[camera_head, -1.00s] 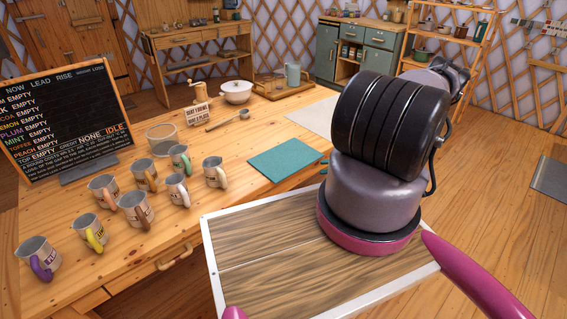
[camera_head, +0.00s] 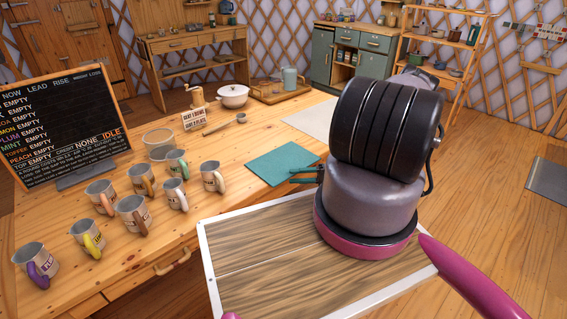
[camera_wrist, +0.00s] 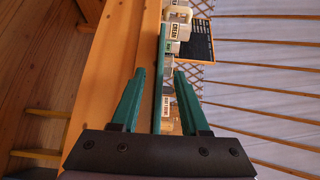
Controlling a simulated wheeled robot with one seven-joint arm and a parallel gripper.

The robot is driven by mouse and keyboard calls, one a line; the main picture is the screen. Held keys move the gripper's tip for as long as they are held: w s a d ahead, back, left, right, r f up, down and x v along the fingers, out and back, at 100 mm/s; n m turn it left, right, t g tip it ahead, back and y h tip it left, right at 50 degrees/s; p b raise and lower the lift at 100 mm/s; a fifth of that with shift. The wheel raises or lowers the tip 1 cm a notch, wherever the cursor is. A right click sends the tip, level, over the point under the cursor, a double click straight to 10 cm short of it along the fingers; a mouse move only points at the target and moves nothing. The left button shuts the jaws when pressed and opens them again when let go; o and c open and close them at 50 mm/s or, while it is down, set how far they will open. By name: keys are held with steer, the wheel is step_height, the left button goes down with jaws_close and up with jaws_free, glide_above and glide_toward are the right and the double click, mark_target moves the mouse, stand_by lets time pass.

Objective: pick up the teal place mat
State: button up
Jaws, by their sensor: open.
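The teal place mat (camera_head: 277,164) lies flat near the right-hand edge of the wooden counter in the head view. My gripper (camera_head: 299,175) is at the mat's right corner, mostly hidden behind my arm. In the wrist view my gripper (camera_wrist: 160,72) is open, with two green fingers apart. The mat (camera_wrist: 161,50) shows there edge-on as a thin teal strip between the fingers. I cannot tell whether either finger touches it.
Several mugs (camera_head: 131,213) stand on the left of the counter (camera_head: 235,195), before a black menu board (camera_head: 65,125).

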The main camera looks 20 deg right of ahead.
steer(key=shift+a, duration=0.2)
jaws_close()
